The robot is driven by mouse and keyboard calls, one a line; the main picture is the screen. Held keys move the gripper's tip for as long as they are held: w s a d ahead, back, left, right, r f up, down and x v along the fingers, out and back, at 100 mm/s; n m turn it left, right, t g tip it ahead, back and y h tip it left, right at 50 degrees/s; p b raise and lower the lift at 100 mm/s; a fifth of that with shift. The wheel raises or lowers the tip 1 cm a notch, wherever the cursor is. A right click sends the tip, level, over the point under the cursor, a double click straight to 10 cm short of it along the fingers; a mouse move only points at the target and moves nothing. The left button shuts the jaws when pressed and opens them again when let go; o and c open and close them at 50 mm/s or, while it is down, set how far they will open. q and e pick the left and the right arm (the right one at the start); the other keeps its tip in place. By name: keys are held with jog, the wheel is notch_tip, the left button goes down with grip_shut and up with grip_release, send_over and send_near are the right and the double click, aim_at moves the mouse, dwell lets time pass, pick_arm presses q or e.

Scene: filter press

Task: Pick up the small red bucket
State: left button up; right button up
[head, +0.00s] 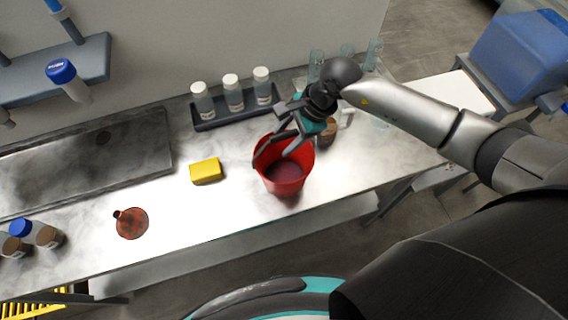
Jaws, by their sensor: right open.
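The small red bucket (286,178) stands upright on the grey-white bench, near the middle of the head view. Its inside shows dark red. My right arm comes in from the right, and my right gripper (270,146) is at the bucket's far rim. Its fingers are apart, with one reaching over the bucket's upper left edge. I cannot tell whether the fingers touch the rim. Part of the far rim is hidden behind the gripper. My left gripper is not in view.
A yellow sponge (205,171) lies left of the bucket. A rack (236,117) with white-capped bottles stands behind. Glassware and a brown jar (328,133) stand close behind the bucket on the right. A reddish round item (132,223) lies further left, near a sink (90,160). The bench front is clear.

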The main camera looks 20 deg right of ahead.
jog(key=shift+x, duration=0.75)
grip_shut()
jog(key=shift+w+r, duration=0.1)
dwell(0.8)
